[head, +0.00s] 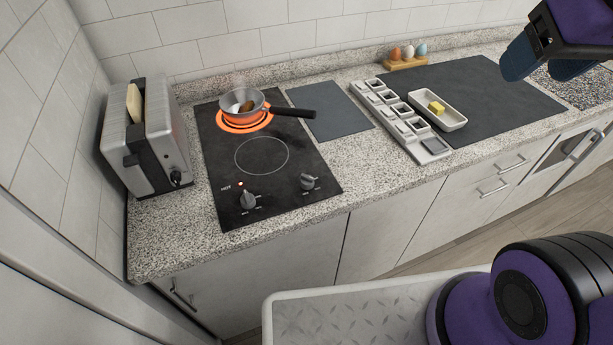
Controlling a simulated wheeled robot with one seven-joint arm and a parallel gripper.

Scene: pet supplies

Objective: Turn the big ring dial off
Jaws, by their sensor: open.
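A black cooktop (222,166) is set in the speckled counter. The front ring (262,155) is dark. Two dark dials sit at the cooktop's front: the left dial (248,198) beside a lit red light and a "HOT" label, and the right dial (307,182). Their other markings are too small to read, so which dial belongs to the big ring cannot be told. My gripper (518,62), with blue fingers, is open at the upper right, far from both dials.
A toaster (152,150) with bread stands left of the cooktop. Right are a grey board (330,110), a compartment tray (436,154), a butter dish (456,124) on a dark mat (500,95), and eggs in a wooden holder (405,64). The counter strip before the dials is clear.

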